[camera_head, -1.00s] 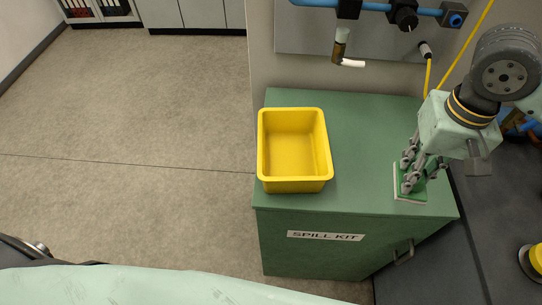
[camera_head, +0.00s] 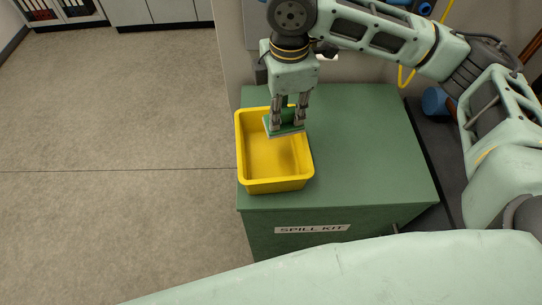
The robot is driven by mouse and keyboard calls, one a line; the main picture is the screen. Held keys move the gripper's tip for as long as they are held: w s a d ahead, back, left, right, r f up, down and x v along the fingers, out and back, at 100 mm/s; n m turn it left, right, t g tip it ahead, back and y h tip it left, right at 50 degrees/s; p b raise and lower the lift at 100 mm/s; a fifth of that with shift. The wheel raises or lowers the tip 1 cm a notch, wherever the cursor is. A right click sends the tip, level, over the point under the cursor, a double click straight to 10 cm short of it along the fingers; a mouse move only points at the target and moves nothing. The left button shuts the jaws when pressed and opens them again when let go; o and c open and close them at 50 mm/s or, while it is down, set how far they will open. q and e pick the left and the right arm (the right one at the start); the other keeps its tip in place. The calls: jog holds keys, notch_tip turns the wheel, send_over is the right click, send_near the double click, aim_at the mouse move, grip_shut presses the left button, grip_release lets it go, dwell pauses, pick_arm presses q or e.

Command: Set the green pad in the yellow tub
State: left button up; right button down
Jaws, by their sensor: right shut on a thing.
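The yellow tub (camera_head: 275,186) stands on top of the green spill kit cabinet, near its left edge. Its inside looks empty. My right gripper (camera_head: 287,122) points down and is shut on the green pad (camera_head: 285,132), a flat piece with a pale lower edge. The pad is held over the far right part of the tub, near the rim level, and hides some of the far rim. A shadow falls inside the tub below it. My left gripper is not in view.
The green cabinet (camera_head: 365,150) has a clear top to the right of the tub. Its front bears a "SPILL KIT" label (camera_head: 312,229). A blue cylindrical thing (camera_head: 434,103) is at the right beyond the cabinet. Open floor (camera_head: 110,140) lies to the left.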

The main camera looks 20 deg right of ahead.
jog(key=n, duration=0.2)
jog(key=w+a+n, duration=0.1)
jog(key=n, duration=0.4)
jog(key=shift+w+a+f+p, duration=0.15)
jog(key=shift+w+f+p, duration=0.1)
jog(key=shift+f+p, duration=0.15)
jog(key=n, duration=0.4)
jog(key=shift+w+a+f, duration=0.2)
jog(key=shift+w+a, duration=0.05)
jog(key=shift+a, duration=0.05)
jog(key=n, duration=0.3)
jog(key=n+p, duration=0.1)
jog(key=n, duration=0.1)
jog(key=shift+w+a+f, duration=0.25)
jog(key=shift+w+f, duration=0.05)
jog(key=shift+f, duration=0.1)
jog(key=p, duration=0.2)
send_over(270, 150)
notch_tip(270, 150, down, 10)
jog(key=shift+r, duration=0.2)
jog(key=shift+f, duration=0.25)
jog(key=c, duration=1.7)
grip_release()
jog(key=shift+f, duration=0.1)
jog(key=shift+o, duration=0.2)
